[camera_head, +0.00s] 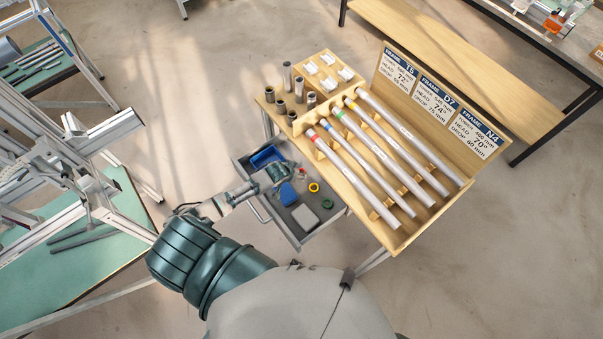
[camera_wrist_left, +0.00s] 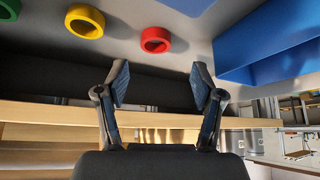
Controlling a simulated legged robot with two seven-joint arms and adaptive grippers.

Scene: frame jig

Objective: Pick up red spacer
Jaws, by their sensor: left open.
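The red spacer (camera_wrist_left: 156,40) is a short ring in the grey drawer, seen in the left wrist view just past my fingertips. In the head view a small red patch (camera_head: 301,171) shows beside my gripper, mostly hidden. A yellow ring (camera_wrist_left: 86,21) and a green ring (camera_wrist_left: 10,8) lie in a row with it; the yellow ring (camera_head: 314,187) and green ring (camera_head: 329,204) also show in the head view. My left gripper (camera_wrist_left: 160,85) is open and empty, its fingers apart, with the red spacer ahead of the gap. My right gripper is out of view.
The drawer (camera_head: 262,205) also holds blue bins (camera_head: 268,156) and a grey block (camera_head: 305,217). Its walls stand close around my gripper. The wooden bench (camera_head: 395,238) beside it carries long tubes with coloured bands and upright cylinders. A metal frame stands at the left.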

